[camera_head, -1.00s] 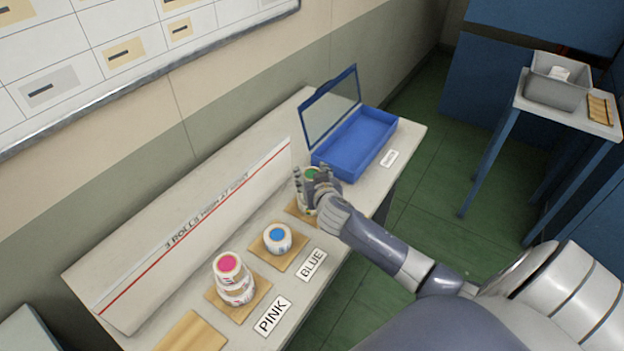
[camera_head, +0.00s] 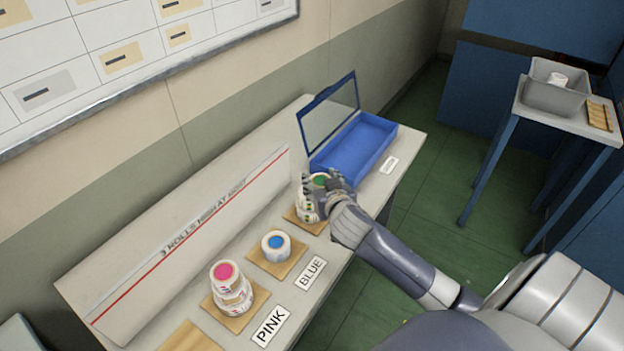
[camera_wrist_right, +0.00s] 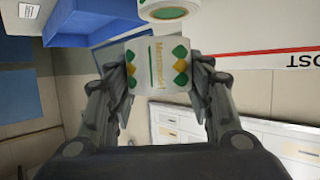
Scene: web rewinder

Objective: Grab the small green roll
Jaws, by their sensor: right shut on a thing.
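The small green roll, white with a green-centred top (camera_head: 319,179), is at the far end of the row of rolls on the bench. My right gripper (camera_head: 326,191) is closed around it, its hand covering part of its right side. In the right wrist view the white roll with green and yellow marks (camera_wrist_right: 158,75) sits between both fingers (camera_wrist_right: 160,92). Another roll with a green ring (camera_wrist_right: 168,12) shows beyond it at the top edge, apparently apart from it. My left gripper is not in view.
A wooden pad (camera_head: 304,222) lies under the green roll's place. A blue roll (camera_head: 276,246) and stacked pink rolls (camera_head: 231,289) stand nearer. An open blue box (camera_head: 354,148) with a raised lid is just behind. A side table holds a grey bin (camera_head: 553,92).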

